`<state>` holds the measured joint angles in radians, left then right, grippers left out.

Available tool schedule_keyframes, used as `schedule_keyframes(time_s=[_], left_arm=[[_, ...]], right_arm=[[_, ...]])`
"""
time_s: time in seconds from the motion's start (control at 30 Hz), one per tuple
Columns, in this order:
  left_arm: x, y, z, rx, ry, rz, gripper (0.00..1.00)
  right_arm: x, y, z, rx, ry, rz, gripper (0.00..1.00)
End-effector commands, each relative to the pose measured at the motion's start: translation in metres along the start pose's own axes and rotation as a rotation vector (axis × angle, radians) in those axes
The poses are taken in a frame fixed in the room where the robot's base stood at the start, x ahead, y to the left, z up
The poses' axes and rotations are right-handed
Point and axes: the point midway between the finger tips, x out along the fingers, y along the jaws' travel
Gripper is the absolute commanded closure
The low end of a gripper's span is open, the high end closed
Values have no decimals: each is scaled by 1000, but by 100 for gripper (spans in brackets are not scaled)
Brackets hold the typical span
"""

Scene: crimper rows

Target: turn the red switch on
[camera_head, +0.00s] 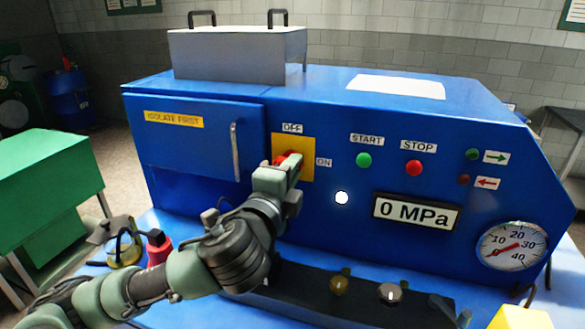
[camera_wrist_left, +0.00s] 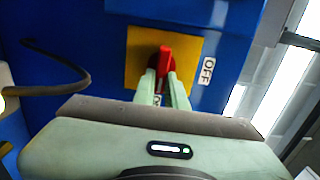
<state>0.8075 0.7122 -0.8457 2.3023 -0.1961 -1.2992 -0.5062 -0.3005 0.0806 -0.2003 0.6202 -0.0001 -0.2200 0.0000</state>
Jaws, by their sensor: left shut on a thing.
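The red switch (camera_head: 288,158) sits on a yellow plate (camera_head: 307,171) on the front of the blue machine (camera_head: 345,105). An OFF label (camera_head: 292,128) is above the plate and an ON label (camera_head: 324,162) is to its right. My left gripper (camera_head: 286,166) is at the switch and hides part of it. In the left wrist view, the red switch (camera_wrist_left: 165,58) stands between the two pale green fingers of my left gripper (camera_wrist_left: 163,80), which are shut on it. There the handle points toward the top of the picture, with the OFF label at the right. My right gripper is not in view.
Green START (camera_head: 364,160) and red STOP (camera_head: 414,168) buttons are right of the switch. The display (camera_head: 416,212) reads 0 MPa. A door handle (camera_head: 235,152) sticks out left of the switch.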

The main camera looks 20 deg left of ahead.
Motion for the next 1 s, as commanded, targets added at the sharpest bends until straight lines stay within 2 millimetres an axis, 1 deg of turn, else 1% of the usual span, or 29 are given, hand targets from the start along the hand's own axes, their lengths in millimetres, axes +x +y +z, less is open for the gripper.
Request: schedule_keyframes(time_s=[0.03, 0.07, 0.1, 0.13, 0.43, 0.53, 0.67, 0.77, 0.8, 0.9, 1.0], left_arm=[[0, 2, 0, 3, 1, 5, 100], [0, 2, 0, 3, 1, 5, 85], [0, 2, 0, 3, 1, 5, 73], [0, 2, 0, 3, 1, 4, 65], [0, 1, 0, 1, 0, 2, 65], [-5, 0, 0, 1, 2, 2, 65], [-22, 0, 0, 1, 2, 3, 65], [-44, 1, -1, 0, 4, 4, 65], [-54, 0, -1, 0, 4, 4, 65], [-56, -6, 2, 0, -7, 9, 65], [-61, -6, 2, -1, -9, 9, 65]], right_arm=[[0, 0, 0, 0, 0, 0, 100], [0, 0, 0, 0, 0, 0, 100], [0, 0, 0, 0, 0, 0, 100], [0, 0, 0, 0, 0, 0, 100], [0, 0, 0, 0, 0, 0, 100], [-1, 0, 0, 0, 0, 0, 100], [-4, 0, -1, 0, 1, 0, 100], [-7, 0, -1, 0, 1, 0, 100], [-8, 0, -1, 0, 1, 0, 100], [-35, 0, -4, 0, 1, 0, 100], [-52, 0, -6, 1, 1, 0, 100]])
